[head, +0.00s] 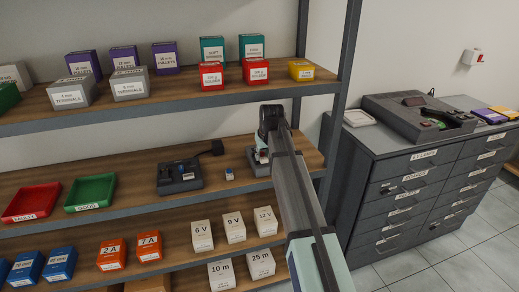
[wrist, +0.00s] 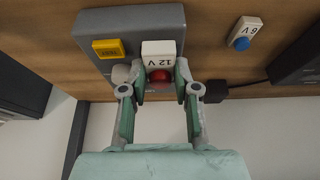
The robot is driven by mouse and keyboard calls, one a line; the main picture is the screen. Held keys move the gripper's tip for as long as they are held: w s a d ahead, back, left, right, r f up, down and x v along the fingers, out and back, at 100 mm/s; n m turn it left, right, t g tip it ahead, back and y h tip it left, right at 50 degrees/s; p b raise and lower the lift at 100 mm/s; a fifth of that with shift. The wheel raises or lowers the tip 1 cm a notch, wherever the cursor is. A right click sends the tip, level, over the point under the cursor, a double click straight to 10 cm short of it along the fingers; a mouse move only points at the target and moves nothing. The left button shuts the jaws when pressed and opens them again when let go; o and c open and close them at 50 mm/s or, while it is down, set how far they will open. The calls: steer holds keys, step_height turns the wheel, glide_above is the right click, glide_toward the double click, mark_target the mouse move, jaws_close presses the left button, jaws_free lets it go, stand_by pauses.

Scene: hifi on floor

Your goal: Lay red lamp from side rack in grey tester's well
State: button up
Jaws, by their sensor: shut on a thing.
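The red lamp (wrist: 160,76) has a red bulb and a white base marked "12 V". My gripper (wrist: 157,84) is shut on it, one finger on each side in the wrist view. I cannot tell whether the base rests in the well, as the fingers and lamp cover that part. In the head view my gripper (head: 262,155) is at the grey tester (head: 251,154) on the middle shelf, mostly hidden by my arm.
A black device (head: 180,178) with a cable and plug is further left, then green (head: 90,193) and red (head: 32,203) trays. An upper shelf with boxes lies above; a rack post (head: 342,90) stands right.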

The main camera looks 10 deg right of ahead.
steer(key=w, duration=0.3)
steer(key=w+p, duration=0.1)
steer(key=w, duration=0.1)
steer(key=shift+w+a+r, duration=0.1)
steer(key=shift+a+r, duration=0.05)
steer(key=shift+a, duration=0.15)
steer(key=shift+s+f+p, duration=0.25)
steer(key=shift+f+p, duration=0.15)
steer(key=shift+f, duration=0.5)
steer(key=shift+f, duration=0.1)
steer(key=o, duration=1)
